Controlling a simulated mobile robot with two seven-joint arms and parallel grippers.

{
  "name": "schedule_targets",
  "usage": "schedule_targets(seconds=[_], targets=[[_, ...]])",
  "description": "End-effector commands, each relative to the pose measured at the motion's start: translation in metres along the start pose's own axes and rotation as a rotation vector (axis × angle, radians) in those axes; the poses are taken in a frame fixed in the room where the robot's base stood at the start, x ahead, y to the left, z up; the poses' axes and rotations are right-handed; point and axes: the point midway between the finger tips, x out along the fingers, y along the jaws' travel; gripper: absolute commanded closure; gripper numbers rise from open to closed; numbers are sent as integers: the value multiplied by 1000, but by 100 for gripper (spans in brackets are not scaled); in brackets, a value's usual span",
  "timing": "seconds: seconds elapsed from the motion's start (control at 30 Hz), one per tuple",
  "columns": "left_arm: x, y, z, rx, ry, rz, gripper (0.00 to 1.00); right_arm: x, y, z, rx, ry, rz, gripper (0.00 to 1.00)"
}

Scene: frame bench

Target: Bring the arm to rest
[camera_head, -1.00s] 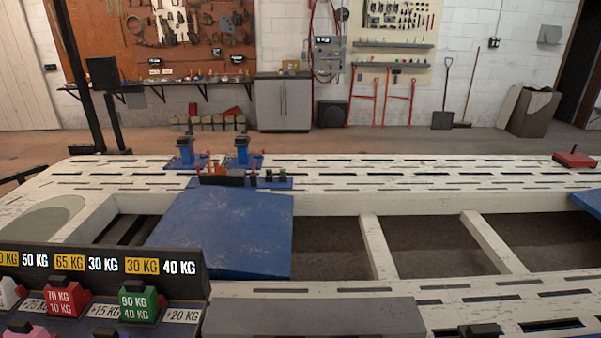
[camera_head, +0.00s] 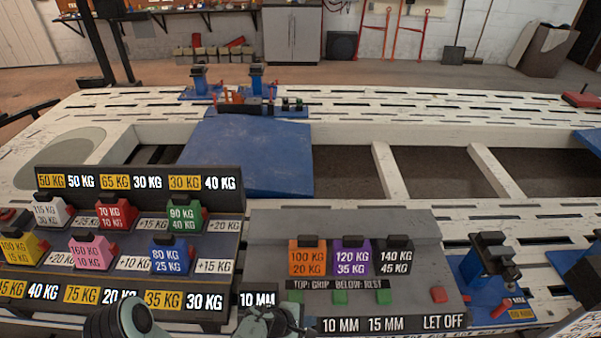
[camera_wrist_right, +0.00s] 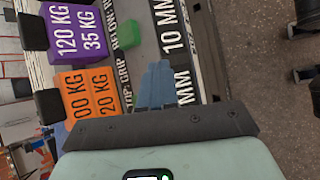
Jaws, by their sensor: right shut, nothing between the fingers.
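My right gripper (camera_head: 290,315) is at the bottom of the head view, in front of the grey panel (camera_head: 270,262). In the right wrist view its blue-grey fingers (camera_wrist_right: 157,84) are together and empty, close over the panel's labelled front. An orange block (camera_head: 307,257) and a purple block (camera_head: 351,256) stand on the panel beyond it, beside a black block (camera_head: 394,256). In the wrist view the orange block (camera_wrist_right: 88,95) and purple block (camera_wrist_right: 76,33) are left of the fingers, apart from them. My left gripper is not in view.
A rack (camera_head: 140,183) with several coloured weight-marked blocks is at left. Green buttons and a red one (camera_head: 438,295) are on the panel. A blue device (camera_head: 490,268) stands at right. Behind is a slotted white frame bench (camera_head: 400,115) with a blue plate (camera_head: 250,155).

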Motion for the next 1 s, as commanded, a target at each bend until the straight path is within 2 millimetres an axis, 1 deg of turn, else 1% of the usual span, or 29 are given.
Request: schedule_targets(seconds=[0.03, 0.17, 0.2, 0.27, 0.33, 0.43, 0.5, 0.6, 0.7, 0.8, 0.9, 1.0], targets=[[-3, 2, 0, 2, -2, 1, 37, 18, -11, 9, 27, 2, -59, 100], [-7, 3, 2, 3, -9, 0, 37, 58, -49, 26, 108, 20, -212, 100], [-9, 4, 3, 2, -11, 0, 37, 70, -63, 32, 141, 26, -265, 100], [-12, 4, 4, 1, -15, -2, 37, 85, -86, 42, 199, 36, -351, 100], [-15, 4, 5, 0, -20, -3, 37, 100, -117, 54, 284, 48, -460, 100], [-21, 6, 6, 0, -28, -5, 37, 111, -164, 71, 444, 66, -628, 100], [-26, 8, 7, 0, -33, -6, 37, 110, -194, 81, 573, 75, -740, 100], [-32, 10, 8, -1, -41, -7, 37, 100, -226, 91, 772, 83, -881, 100], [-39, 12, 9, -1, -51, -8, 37, 84, -245, 100, 982, 83, -997, 100], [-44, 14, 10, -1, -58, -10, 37, 67, -252, 107, 1186, 80, -1083, 100], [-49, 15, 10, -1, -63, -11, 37, 53, -252, 114, 1355, 74, -1137, 100], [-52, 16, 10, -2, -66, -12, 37, 45, -249, 119, 1473, 66, -1165, 100]])
